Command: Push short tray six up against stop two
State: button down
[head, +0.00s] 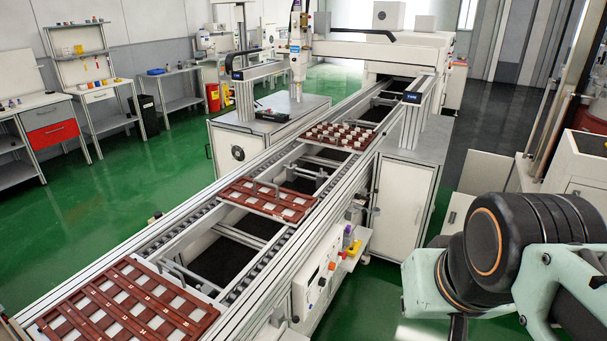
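Three red-brown slotted trays with pale squares lie along the conveyor. A larger tray (95,315) is at the near end. A shorter tray (240,197) lies across the rails in the middle. A third tray (327,141), bearing several white pieces, is further back. No numbers are readable, so I cannot tell which is short tray six. A small upright post stands at the middle tray, and thin posts stand just beyond the near tray; I cannot tell which is stop two. My gripper is not in view; only part of my arm shows at the right.
The conveyor (262,241) has roller rails and open gaps between the trays. A gantry crosses it at the back. White cabinets (406,205) and a control panel with buttons flank its right side. Workbenches (105,92) stand at the left. Green floor is free on the left.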

aim_at(271, 201)
jog(key=i+l+z, duration=0.6)
jog(key=i+u, duration=0.15)
jog(key=i, duration=0.4)
jog(key=i+l+u, duration=0.15)
jog(key=i, duration=0.35)
jog(key=i+u, duration=0.15)
jog(key=u, duration=0.25)
jog(key=i+u, duration=0.2)
jog(key=u, duration=0.15)
jog(key=i+l+u, duration=0.1)
jog(key=u, duration=0.3)
jog(key=i, duration=0.05)
